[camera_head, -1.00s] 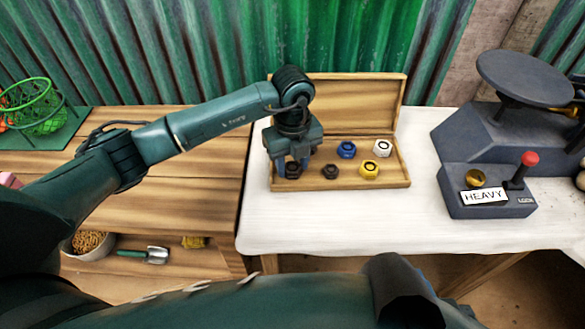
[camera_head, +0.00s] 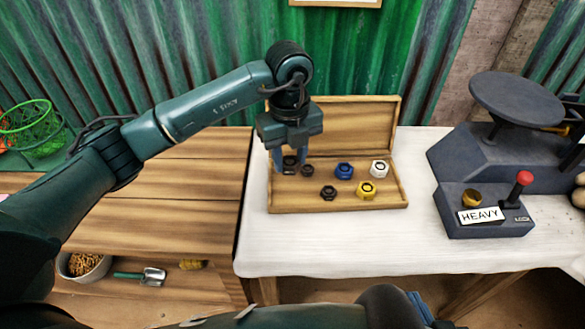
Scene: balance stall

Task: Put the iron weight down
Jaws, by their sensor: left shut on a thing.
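My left gripper (camera_head: 290,166) is over the left part of an open wooden weight box (camera_head: 340,207). It is shut on a dark weight, which looks like the iron weight (camera_head: 290,161), and appears to hold it a little above the box floor. A dark round piece (camera_head: 307,170) lies just right of the fingers, partly hidden. Another dark weight (camera_head: 329,192) lies nearer the front of the box. My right arm shows at the bottom edge, with a bluish part that may be my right gripper (camera_head: 421,307); its jaws cannot be made out.
Blue (camera_head: 344,170), white (camera_head: 379,168) and yellow (camera_head: 366,189) weights sit in the box. A dark scale (camera_head: 500,135) with a red-knobbed lever (camera_head: 524,178) and a HEAVY sign (camera_head: 481,215) stands at the right. The white tabletop (camera_head: 330,240) is clear in front of the box.

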